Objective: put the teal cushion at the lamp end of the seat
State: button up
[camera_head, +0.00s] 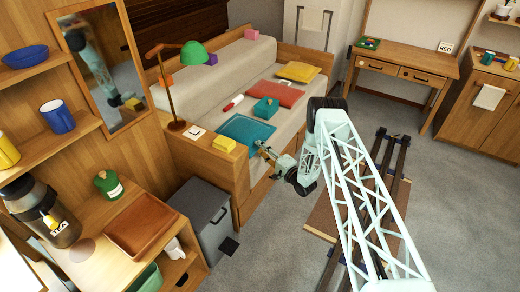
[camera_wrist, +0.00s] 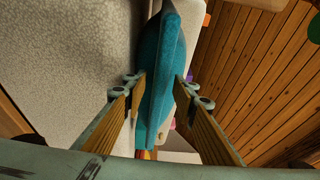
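The teal cushion (camera_head: 243,130) is at the near, lamp end of the cream seat (camera_head: 222,117), beside the wooden arm end. My gripper (camera_head: 262,148) is at its right-hand corner. In the wrist view the teal cushion (camera_wrist: 158,75) stands edge-on between the two fingers of my gripper (camera_wrist: 160,85), and both fingertips appear to touch its sides. Whether its underside rests on the seat is hidden. The lamp (camera_head: 193,54) has a green shade and stands on the wooden end ledge.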

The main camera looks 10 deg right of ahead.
jog(key=shift+r, duration=0.15)
jog(key=p+v, duration=0.2)
jog(key=v, duration=1)
dwell(0.3)
jog(key=shift+w+r, duration=0.15)
dwell(0.4)
